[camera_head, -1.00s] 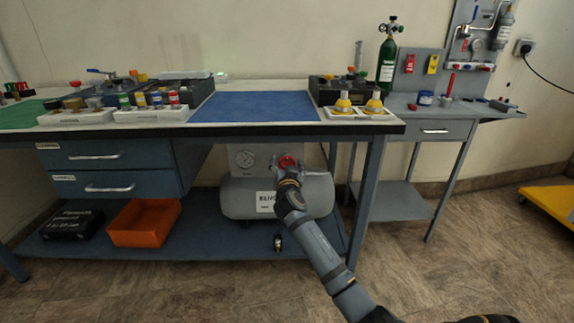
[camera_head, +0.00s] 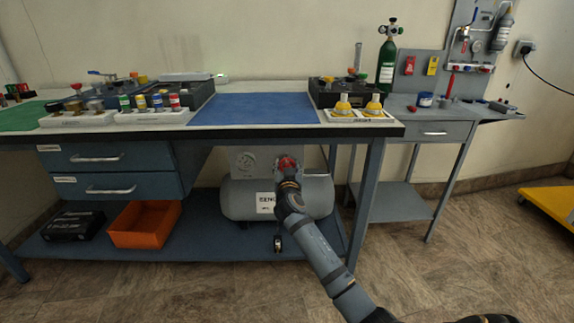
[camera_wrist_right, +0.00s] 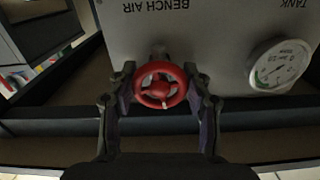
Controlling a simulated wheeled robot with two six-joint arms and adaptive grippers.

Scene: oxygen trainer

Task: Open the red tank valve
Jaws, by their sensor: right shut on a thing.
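The red tank valve (camera_wrist_right: 160,86) is a round red handwheel with spokes on the front of a grey panel (camera_wrist_right: 200,40). In the right wrist view it sits between the two fingers of my right gripper (camera_wrist_right: 161,97), which is shut on its rim from both sides. In the head view the red valve (camera_head: 287,163) shows at the tip of my right gripper (camera_head: 288,172), above the grey tank (camera_head: 240,198) under the bench. The gripper hides part of the wheel there. My left gripper is not in view.
A round gauge (camera_wrist_right: 278,64) is on the panel beside the valve. An orange bin (camera_head: 145,224) and a black case (camera_head: 72,224) stand on the lower shelf (camera_head: 200,245). A bench leg (camera_head: 366,200) stands right of the tank.

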